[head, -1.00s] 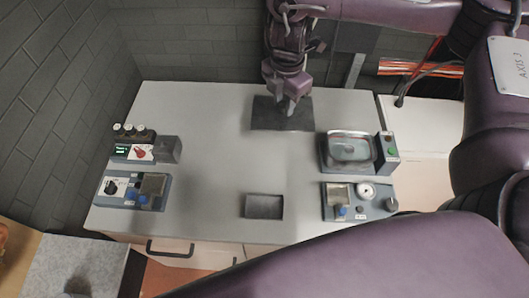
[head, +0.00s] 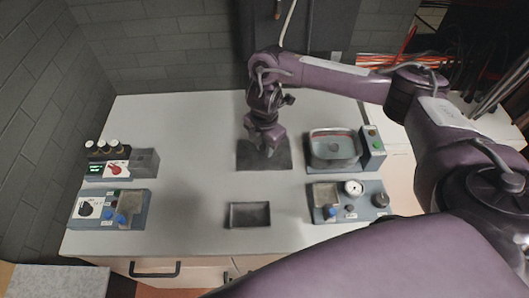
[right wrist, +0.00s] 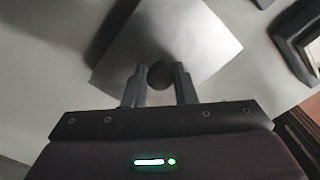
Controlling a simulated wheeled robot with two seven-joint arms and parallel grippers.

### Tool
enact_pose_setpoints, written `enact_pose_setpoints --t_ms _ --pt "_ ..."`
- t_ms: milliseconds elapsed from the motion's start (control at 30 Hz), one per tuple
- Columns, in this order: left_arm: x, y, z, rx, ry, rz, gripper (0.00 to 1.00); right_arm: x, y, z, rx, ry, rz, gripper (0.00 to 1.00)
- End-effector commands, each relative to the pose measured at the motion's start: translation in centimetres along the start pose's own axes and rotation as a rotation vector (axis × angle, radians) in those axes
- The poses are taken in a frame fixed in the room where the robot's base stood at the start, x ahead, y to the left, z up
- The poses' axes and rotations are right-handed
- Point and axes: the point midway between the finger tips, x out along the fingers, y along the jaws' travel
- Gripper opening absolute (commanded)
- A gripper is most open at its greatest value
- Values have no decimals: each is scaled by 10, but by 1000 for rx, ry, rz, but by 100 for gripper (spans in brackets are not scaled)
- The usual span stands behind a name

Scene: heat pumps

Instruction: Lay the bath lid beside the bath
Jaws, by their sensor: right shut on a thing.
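The bath lid (head: 250,160) is a flat, dark square plate left of the bath. It also shows in the right wrist view as a grey plate (right wrist: 183,32). My right gripper (head: 270,150) is above it, and in the right wrist view its fingers (right wrist: 159,82) are shut on the lid's dark round knob (right wrist: 158,72). The lid looks level, at or just above the table; I cannot tell whether it touches. The bath (head: 333,147) is uncovered, a grey basin with pale contents. My left gripper is not in view.
The white table (head: 190,200) is clear around the lid. A shallow dark tray (head: 249,215) lies in front. Devices stand at the left (head: 110,210) and a gauge unit (head: 350,200) at front right. A wall (head: 180,50) rises behind.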

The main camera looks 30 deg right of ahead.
Motion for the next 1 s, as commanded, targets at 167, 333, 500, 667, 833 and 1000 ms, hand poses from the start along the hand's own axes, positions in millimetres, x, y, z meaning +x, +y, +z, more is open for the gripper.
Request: enact_pose_setpoints --t_ms 167,333,500,667,833,1000 --pt "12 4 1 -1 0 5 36 27 0 -1 1 2 -2 0" --pt "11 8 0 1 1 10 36 27 0 0 0 0 0 0" --pt "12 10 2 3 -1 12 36 28 0 0 0 0 -1 0" --pt "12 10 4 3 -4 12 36 30 0 0 0 0 -1 34" --pt "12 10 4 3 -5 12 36 30 0 0 0 0 -1 46" --pt "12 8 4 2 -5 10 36 30 0 0 0 0 -1 46"
